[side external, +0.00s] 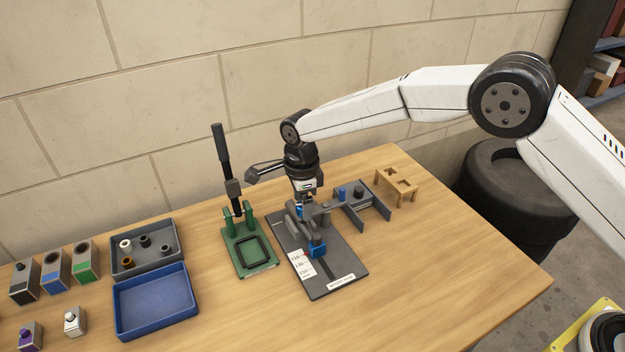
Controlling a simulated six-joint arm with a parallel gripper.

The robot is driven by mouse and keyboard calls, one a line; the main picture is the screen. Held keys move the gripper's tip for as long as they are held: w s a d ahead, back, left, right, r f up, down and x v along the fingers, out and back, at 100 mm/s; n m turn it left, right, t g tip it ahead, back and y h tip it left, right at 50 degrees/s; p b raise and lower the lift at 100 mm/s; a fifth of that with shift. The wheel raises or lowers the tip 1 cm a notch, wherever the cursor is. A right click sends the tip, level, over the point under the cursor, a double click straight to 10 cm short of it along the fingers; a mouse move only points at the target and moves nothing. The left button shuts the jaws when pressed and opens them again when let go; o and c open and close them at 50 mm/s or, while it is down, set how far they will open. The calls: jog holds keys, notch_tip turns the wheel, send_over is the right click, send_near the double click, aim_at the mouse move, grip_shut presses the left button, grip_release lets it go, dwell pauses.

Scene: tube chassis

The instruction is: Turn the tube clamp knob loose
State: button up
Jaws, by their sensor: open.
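A dark grey base plate (335,284) with a white printed scale lies on the wooden table. A grey fixture with a blue block (317,247) stands on it, likely the tube clamp. My gripper (303,203) points down right above the back of this fixture, in front of the grey bracket. Its fingers are small in the picture and partly merge with the parts around them. It is open, and I see nothing held in it. The clamp knob cannot be picked out clearly; the gripper and the fixture may hide it.
A green lever press (249,252) with a tall black handle stands left of the plate. A grey bracket (365,207), a small wooden stand (396,184), a grey tray (122,270), a blue tray (155,302) and several small boxes surround it. The table's front right is clear.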

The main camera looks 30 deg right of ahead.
jog(key=shift+f, duration=0.35)
jog(key=shift+c, duration=0.3)
grip_shut()
